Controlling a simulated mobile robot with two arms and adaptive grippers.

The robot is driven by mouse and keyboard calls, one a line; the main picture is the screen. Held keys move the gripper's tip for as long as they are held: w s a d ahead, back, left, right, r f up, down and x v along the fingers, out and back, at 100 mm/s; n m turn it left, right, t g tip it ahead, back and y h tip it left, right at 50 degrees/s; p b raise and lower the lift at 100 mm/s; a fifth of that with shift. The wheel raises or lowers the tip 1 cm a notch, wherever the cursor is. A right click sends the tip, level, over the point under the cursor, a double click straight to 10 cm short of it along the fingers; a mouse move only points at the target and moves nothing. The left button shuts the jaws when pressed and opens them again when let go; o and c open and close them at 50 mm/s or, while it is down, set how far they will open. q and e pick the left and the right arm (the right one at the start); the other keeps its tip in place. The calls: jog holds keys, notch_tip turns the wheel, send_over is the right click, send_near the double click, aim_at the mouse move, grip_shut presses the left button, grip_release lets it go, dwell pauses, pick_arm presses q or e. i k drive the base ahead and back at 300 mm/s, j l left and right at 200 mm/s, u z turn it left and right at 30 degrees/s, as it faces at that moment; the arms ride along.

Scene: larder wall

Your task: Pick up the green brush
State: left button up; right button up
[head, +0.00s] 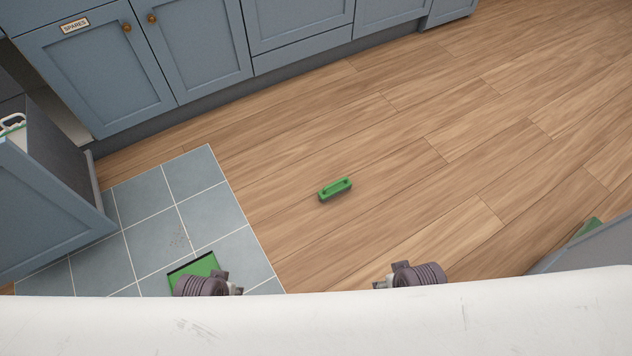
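The green brush (335,189) lies on the wood floor near the middle of the head view, clear of everything around it. My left gripper (206,284) shows only as a dark, ribbed part at the bottom left, over a green dustpan. My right gripper (412,275) shows as a similar dark part at the bottom, below and to the right of the brush. Both are apart from the brush. The fingers of neither can be made out, so I cannot tell whether they are open or shut.
The green dustpan (195,267) lies on grey-blue tiles (155,197), partly hidden by my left gripper. Blue cabinets (95,75) line the back, and a blue unit (45,205) stands at left. Open wood floor surrounds the brush.

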aim_at(334, 188)
jog(key=i+l+u, duration=0.1)
jog(key=i, duration=0.3)
jog(key=i+l+u, duration=0.1)
jog(key=i, duration=0.3)
jog(key=i+l, duration=0.25)
jog(key=i+u, duration=0.05)
jog(key=i, duration=0.05)
